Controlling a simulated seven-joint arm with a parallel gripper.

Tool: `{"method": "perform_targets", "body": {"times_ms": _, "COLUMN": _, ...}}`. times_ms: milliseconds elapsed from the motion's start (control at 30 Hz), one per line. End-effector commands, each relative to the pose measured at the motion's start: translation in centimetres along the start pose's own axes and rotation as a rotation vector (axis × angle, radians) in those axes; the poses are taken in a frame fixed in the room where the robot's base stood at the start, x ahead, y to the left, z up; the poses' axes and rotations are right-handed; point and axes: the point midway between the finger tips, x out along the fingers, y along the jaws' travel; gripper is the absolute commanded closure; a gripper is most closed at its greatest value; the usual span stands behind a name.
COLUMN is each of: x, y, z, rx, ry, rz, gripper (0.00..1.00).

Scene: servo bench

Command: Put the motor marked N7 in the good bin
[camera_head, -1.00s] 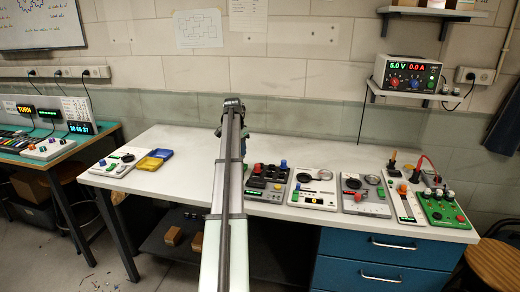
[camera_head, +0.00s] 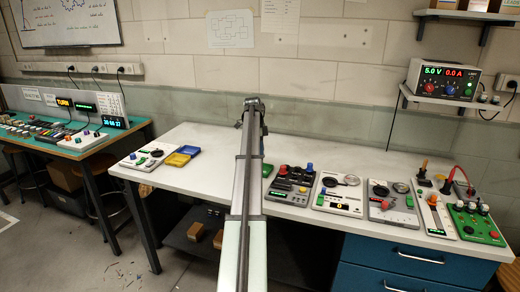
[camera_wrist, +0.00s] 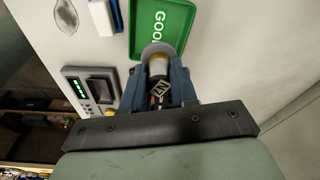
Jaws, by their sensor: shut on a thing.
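My gripper (camera_wrist: 158,92) is shut on a small motor (camera_wrist: 158,68) in the wrist view. The motor has a silver disc at its far end and a dark body with a white label. An "N" shows on the label; the rest of the mark is hard to read. The green bin (camera_wrist: 191,28) marked "GOOD" is just beyond the motor, at the top of the view. The disc overlaps the bin's near edge in the picture; the height between them cannot be told.
On the white bench (camera_head: 190,185) a blue tray (camera_head: 190,150) and a yellow tray (camera_head: 177,160) lie at the left. Several device panels stand along the right. A panel with a green display (camera_wrist: 76,86) is left of my gripper in the wrist view.

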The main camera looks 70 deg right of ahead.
Motion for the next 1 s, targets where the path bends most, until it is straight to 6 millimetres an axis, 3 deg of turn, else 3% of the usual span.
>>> {"method": "perform_targets", "body": {"times_ms": 367, "x": 1.3, "y": 0.1, "z": 0.2, "rx": 0.007, "ry": 0.0, "rz": 0.002, "gripper": 1.0}}
{"method": "perform_targets", "body": {"times_ms": 1000, "x": 6.1, "y": 0.0, "z": 0.9, "rx": 0.006, "ry": -0.001, "rz": 0.001, "gripper": 1.0}}
